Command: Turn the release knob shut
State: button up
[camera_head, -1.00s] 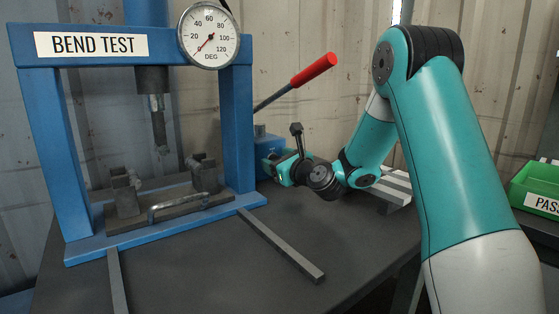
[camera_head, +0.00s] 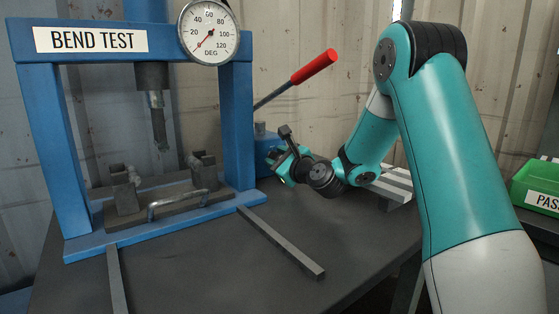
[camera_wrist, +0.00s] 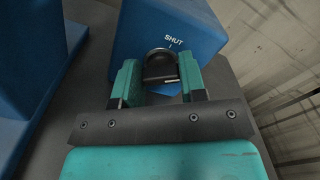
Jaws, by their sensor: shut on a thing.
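The release knob (camera_wrist: 161,66) is black with a rounded top and a small white mark on its near right part. It sits on the blue pump block (camera_wrist: 150,25), which has a white SHUT label and a short line above the knob. My gripper (camera_wrist: 158,80) is closed around the knob, one teal finger on each side. In the head view my gripper (camera_head: 277,168) is at the blue block (camera_head: 264,150) right of the press, and the knob is hidden there. The white mark does not line up with the SHUT line.
The blue press frame (camera_head: 235,130) with its dial gauge (camera_head: 207,31) stands left of my gripper. A red-handled lever (camera_head: 314,68) rises above the block. Flat bars (camera_head: 280,241) lie on the dark table. A green PASS bin (camera_head: 536,187) is at the right.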

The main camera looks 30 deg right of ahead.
jog(key=n+b, duration=0.2)
jog(key=n, duration=0.3)
jog(key=shift+a+f+n, duration=0.1)
jog(key=shift+n, duration=0.2)
jog(key=n+b, duration=0.2)
jog(key=n, duration=0.3)
jog(key=shift+b, duration=0.4)
jog(key=shift+a+n, duration=0.1)
jog(key=shift+n, duration=0.2)
jog(key=o, duration=0.9)
